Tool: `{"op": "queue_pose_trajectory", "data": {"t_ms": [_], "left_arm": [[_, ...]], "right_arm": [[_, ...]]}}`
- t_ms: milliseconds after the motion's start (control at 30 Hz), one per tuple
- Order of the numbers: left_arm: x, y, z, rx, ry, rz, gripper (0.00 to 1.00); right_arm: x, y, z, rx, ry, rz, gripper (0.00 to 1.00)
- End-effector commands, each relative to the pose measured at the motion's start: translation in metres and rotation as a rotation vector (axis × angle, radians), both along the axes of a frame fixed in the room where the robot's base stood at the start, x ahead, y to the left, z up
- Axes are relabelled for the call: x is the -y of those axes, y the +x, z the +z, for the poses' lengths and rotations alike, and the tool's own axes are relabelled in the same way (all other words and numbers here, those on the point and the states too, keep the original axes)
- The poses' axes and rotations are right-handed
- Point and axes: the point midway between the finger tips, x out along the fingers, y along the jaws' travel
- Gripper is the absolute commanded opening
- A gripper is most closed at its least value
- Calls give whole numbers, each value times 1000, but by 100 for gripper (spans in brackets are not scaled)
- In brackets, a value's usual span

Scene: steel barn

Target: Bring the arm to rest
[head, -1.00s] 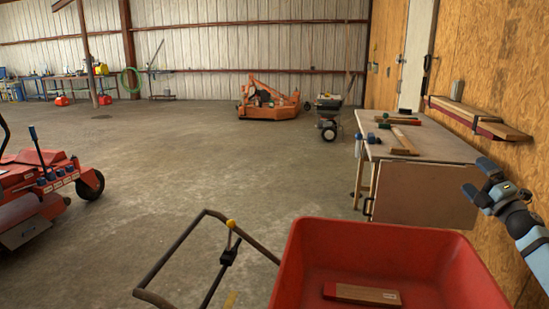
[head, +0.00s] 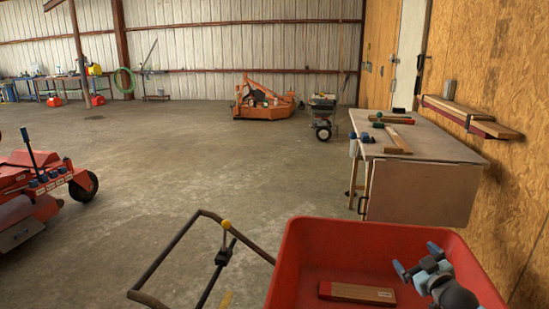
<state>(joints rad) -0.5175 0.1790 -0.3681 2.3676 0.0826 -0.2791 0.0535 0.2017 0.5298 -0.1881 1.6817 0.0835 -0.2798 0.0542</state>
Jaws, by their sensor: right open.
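My right gripper (head: 419,260) shows at the lower right of the head view, over the right part of a red cart tub (head: 315,235). Its two fingers are apart with nothing between them. A red and wood-coloured block (head: 357,293) lies on the tub floor, to the left of the gripper and apart from it. My left gripper is not in view.
A workbench (head: 425,190) with wooden pieces and tools on top stands behind the tub. A wall shelf (head: 470,115) is at the right. A black cart handle (head: 190,250) is left of the tub. A red mower (head: 35,185) stands far left. Open concrete floor lies between.

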Motion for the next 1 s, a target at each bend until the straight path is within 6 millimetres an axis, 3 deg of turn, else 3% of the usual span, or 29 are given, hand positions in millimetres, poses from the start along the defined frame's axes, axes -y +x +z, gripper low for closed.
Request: {"op": "queue_pose_trajectory", "data": {"t_ms": [33, 200, 300, 400, 700, 967, 1000], "left_arm": [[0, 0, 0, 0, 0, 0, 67], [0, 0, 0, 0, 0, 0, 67], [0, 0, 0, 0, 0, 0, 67], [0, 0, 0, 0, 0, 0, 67], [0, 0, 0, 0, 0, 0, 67], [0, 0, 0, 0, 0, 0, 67], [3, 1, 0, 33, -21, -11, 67]], "right_arm": [[-33, -24, -19, -20, 33, 43, 100], [-128, -108, -51, -70, 153, 166, 100], [-174, -159, -55, -91, 235, 220, 100], [-204, -199, -50, -104, 306, 254, 100], [-252, -279, -22, -123, 468, 298, 100], [-270, -326, 9, -129, 584, 302, 100], [-273, -322, 7, -96, 590, 324, 100]]}}
